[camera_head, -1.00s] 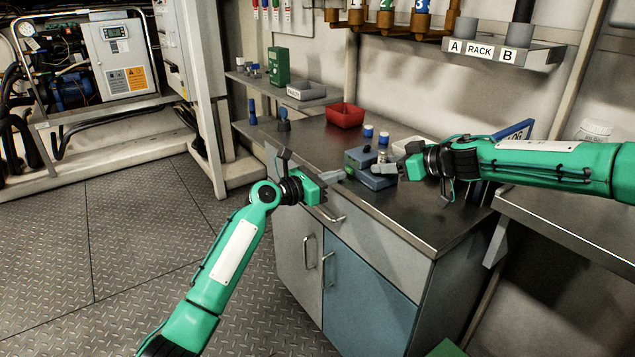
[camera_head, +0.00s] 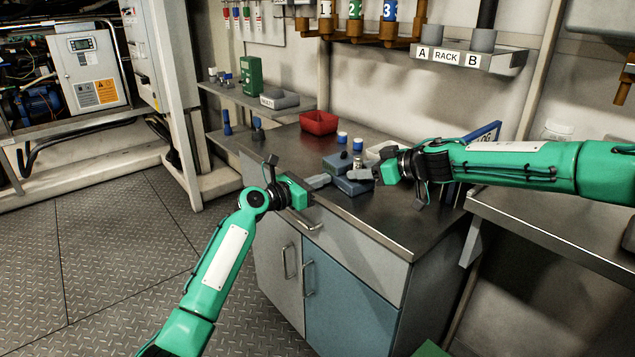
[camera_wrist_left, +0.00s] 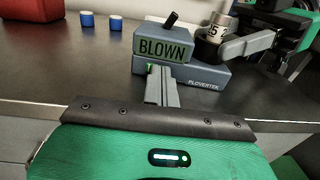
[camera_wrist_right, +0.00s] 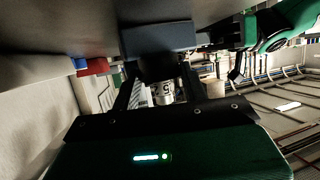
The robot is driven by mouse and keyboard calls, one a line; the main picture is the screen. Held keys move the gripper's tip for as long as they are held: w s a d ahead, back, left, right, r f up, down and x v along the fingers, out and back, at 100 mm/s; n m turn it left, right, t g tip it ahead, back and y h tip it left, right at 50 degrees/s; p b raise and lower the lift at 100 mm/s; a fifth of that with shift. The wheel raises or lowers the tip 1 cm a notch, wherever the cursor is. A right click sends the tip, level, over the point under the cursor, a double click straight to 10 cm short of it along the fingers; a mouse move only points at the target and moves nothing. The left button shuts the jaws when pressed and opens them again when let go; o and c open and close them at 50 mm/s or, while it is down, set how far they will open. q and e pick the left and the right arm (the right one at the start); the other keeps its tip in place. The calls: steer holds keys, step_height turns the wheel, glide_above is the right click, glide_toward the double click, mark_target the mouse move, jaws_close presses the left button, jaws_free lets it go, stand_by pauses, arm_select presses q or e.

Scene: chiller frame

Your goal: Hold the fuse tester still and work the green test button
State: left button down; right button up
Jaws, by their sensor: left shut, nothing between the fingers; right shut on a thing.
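The fuse tester is a blue-grey box (camera_head: 352,187) on the dark worktop. The left wrist view shows its front body (camera_wrist_left: 208,77), a raised display reading BLOWN, and a black lever on top. A sliver of green (camera_wrist_left: 149,66) shows below the display, mostly hidden by my left fingers. My left gripper (camera_head: 326,180) is shut and empty, its tips at the tester's front; contact is unclear. My right gripper (camera_head: 354,173) is shut around a silver labelled cylinder (camera_wrist_left: 217,29) standing at the tester's right side. The cylinder also shows between the fingers in the right wrist view (camera_wrist_right: 166,92).
Two blue-and-white caps (camera_head: 343,138) and a red bin (camera_head: 319,122) stand behind the tester. A grey tray (camera_head: 280,100) and a green box (camera_head: 251,76) sit on the left shelf. The labelled rack (camera_head: 450,58) hangs above. The worktop in front right is clear.

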arm_select(q)
steer(key=shift+s+d, duration=0.1)
arm_select(e)
steer(key=shift+s+a, duration=0.2)
steer(key=shift+a, duration=0.2)
steer(key=shift+c, duration=0.2)
arm_select(q)
steer(key=shift+s, duration=0.15)
arm_select(e)
steer(key=shift+w+d, duration=0.1)
steer(key=shift+d, duration=0.15)
arm_select(q)
steer(key=v, duration=1.4)
steer(key=shift+w, duration=0.25)
arm_select(e)
steer(key=o, duration=1.2)
